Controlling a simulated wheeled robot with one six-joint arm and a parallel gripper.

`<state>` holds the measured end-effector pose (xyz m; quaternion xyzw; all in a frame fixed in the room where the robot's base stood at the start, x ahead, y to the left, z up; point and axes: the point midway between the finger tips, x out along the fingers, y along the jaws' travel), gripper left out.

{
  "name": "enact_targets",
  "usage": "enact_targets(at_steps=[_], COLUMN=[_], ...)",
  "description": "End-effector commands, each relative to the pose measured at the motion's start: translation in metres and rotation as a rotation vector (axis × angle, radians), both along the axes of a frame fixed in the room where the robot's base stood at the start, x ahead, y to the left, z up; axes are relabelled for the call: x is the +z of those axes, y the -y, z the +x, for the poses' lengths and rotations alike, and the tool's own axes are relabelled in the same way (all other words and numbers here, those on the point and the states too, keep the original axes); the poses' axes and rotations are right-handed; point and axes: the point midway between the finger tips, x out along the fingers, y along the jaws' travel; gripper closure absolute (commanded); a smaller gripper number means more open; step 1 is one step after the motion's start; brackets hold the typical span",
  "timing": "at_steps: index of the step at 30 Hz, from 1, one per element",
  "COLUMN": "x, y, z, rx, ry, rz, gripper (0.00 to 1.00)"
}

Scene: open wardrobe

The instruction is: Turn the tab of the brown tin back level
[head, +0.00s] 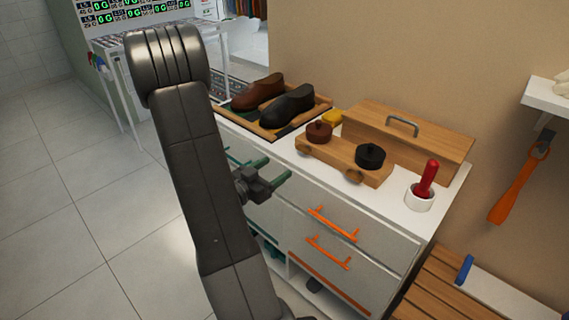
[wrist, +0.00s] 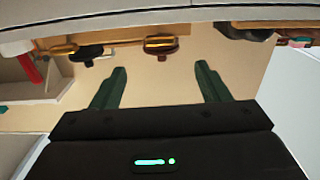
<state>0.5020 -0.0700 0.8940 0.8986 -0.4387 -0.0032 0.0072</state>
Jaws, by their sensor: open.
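The brown tin (head: 319,131) sits on the left part of a wooden stand (head: 342,156) on the cabinet top. It also shows in the wrist view (wrist: 161,51), small and near the top centre, roughly between the directions of the fingers. Its tab is too small to make out, so I cannot tell its angle. My gripper (head: 264,168) has green fingers, spread open and empty. It is in front of the cabinet, lower than the tin and apart from it. Both fingers show in the wrist view (wrist: 160,82).
A black tin (head: 370,156) sits on the same stand, right of the brown one. Shoes (head: 288,104) in a tray stand left. A wooden box (head: 425,140) is behind; a red-handled brush (head: 427,178) in a white holder is right. Orange drawer handles (head: 331,224) protrude from the cabinet front.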

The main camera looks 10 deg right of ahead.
Motion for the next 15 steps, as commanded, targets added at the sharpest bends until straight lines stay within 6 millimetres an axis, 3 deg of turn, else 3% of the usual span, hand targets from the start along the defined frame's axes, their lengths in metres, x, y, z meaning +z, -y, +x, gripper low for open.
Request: enact_targets(at_steps=[6, 15], x=[0.0, 0.0], y=[-0.014, -0.016], z=[-0.011, -0.013], rx=[0.002, 0.0], ry=[-0.001, 0.0], rz=[-0.001, 0.0], gripper=[0.31, 0.31])
